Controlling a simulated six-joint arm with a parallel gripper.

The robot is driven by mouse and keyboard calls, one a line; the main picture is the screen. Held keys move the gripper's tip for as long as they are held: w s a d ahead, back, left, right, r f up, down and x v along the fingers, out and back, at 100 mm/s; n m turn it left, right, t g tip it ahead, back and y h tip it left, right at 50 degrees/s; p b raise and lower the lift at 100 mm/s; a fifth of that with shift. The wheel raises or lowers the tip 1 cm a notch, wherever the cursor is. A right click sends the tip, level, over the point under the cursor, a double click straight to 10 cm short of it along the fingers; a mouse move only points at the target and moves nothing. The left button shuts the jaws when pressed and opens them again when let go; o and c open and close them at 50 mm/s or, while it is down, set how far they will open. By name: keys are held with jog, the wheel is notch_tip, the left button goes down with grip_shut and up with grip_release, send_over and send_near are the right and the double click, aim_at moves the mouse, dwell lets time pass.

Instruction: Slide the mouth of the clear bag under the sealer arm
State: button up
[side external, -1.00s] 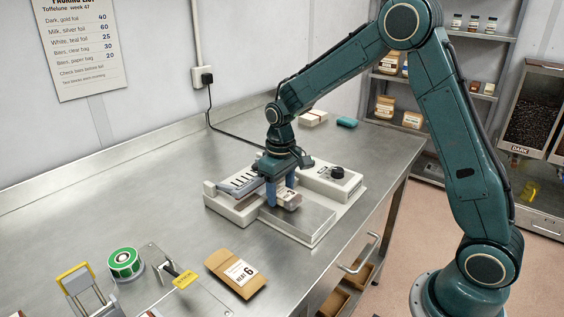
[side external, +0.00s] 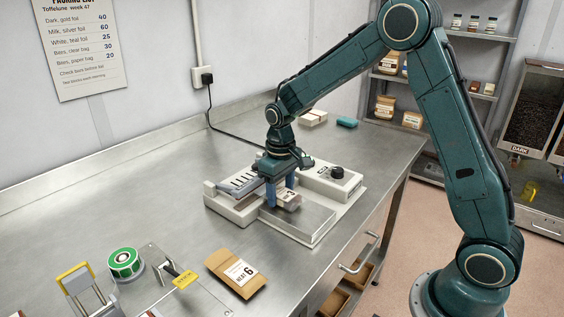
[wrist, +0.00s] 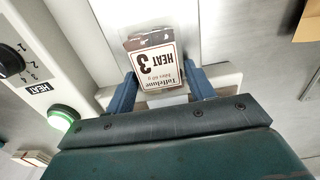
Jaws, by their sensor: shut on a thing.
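The clear bag (side external: 288,200) shows dark contents and a white label; the wrist view shows the bag (wrist: 134,42) with its label reading "HEAT 3", upside down. My gripper (side external: 280,191) is shut on the bag, with a blue finger on each side of it in the wrist view (wrist: 160,84). The bag is over the sealer's pale front plate, close to the sealer arm (side external: 240,182). The sealer arm looks raised at a tilt over the white sealer (side external: 228,208). My gripper hides part of the arm and the bag's mouth, so I cannot tell whether the mouth is under it.
The sealer's dial (side external: 337,172) is at its right; a green lamp (wrist: 61,119) glows in the wrist view. A brown paper bag (side external: 238,272) marked "HEAT 6" lies in front. A green roll (side external: 124,263) stands front left. The bench's left middle is clear.

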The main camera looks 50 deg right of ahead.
jog(key=o, duration=1.1)
jog(key=shift+c, duration=0.2)
jog(key=shift+r, duration=0.15)
notch_tip(320, 180, up, 14)
jog(key=shift+f, duration=0.25)
